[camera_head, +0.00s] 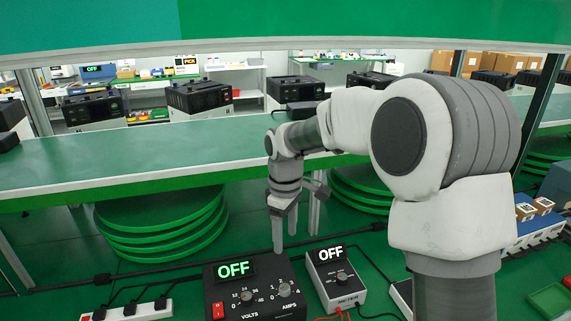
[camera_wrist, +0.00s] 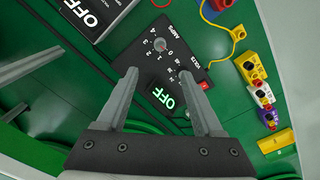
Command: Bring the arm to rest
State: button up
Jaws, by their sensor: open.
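My arm reaches forward from the right in the head view and bends down at the wrist. My gripper (camera_head: 279,225) hangs above the black power supply (camera_head: 255,288), which has volts and amps dials and a display reading OFF. In the wrist view my gripper (camera_wrist: 165,98) shows two grey fingers spread apart with nothing between them. The power supply (camera_wrist: 148,62) lies beyond the fingertips, and one finger covers part of it. I cannot tell the exact height of the fingertips above it.
A grey meter (camera_head: 336,278), also reading OFF, stands right of the power supply. A white power strip (camera_head: 130,310) lies at left. A green-edged shelf (camera_head: 120,160) runs behind my gripper, with black boxes (camera_head: 198,96) beyond it. Yellow connectors (camera_wrist: 250,68) show in the wrist view.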

jog(key=s+d+r+m+t, duration=0.3)
jog(key=s+d+r+m, duration=0.3)
jog(key=s+d+r, duration=0.4)
jog(key=s+d+m+t, duration=0.1)
jog(key=s+d+m, duration=0.1)
jog(key=s, duration=0.5)
jog(key=s+d+r+m+t, duration=0.1)
jog(key=s+m, duration=0.3)
jog(key=s, duration=0.4)
jog(key=shift+d+t, duration=0.3)
jog(key=shift+d, duration=0.3)
jog(key=shift+s+a+r, duration=0.1)
